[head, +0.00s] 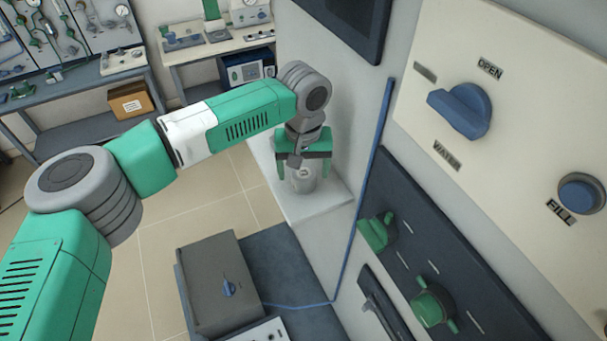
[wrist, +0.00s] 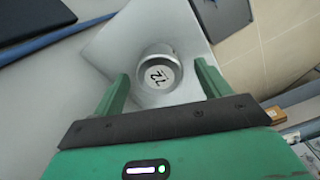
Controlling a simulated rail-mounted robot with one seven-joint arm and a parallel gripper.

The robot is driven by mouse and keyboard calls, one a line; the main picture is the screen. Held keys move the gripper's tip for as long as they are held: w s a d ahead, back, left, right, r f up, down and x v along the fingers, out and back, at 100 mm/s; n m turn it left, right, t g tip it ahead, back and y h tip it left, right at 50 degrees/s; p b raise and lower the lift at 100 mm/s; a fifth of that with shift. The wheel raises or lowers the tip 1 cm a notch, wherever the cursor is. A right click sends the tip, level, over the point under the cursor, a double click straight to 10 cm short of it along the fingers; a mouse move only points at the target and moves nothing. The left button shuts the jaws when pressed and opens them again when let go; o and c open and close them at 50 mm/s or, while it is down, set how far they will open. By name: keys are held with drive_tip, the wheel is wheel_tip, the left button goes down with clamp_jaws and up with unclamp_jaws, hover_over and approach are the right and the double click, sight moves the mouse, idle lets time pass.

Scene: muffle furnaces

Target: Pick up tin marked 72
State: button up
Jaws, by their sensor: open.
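The tin marked 72 (wrist: 157,75) is a round silver-grey tin with a white label on its lid. In the wrist view it stands on a white shelf (wrist: 108,45), between and just beyond the two green fingers. In the head view the tin (head: 302,181) shows below my gripper (head: 303,168), standing on the same shelf. My gripper (wrist: 165,88) is open, with a finger on either side of the tin. I see a gap at each finger in the wrist view; I cannot tell how far down the fingers reach.
A wall with a blue pipe (head: 372,165) stands right of the shelf. A panel with a blue knob (head: 462,110) and green valves (head: 432,305) is at the right. A grey box (head: 212,285) sits below the shelf. Benches (head: 80,85) stand at the back left.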

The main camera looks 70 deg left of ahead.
wheel_tip(320, 180, down, 2)
drive_tip(key=c, duration=1.1)
drive_tip(key=shift+r, duration=0.1)
drive_tip(key=r, duration=0.1)
drive_tip(key=r+b, duration=0.1)
drive_tip(key=r, duration=0.1)
drive_tip(key=shift+s+r, duration=0.15)
drive_tip(key=shift+s, duration=0.1)
drive_tip(key=s+d+b, duration=0.2)
drive_tip(key=s+d, duration=0.1)
drive_tip(key=s, duration=0.4)
drive_tip(key=s+d+r+b, duration=0.1)
drive_tip(key=s+d, duration=0.1)
drive_tip(key=s, duration=0.5)
drive_tip(key=shift+s+d+r+b, duration=0.2)
drive_tip(key=shift+d+r+b, duration=0.1)
drive_tip(key=shift+d+b, duration=0.1)
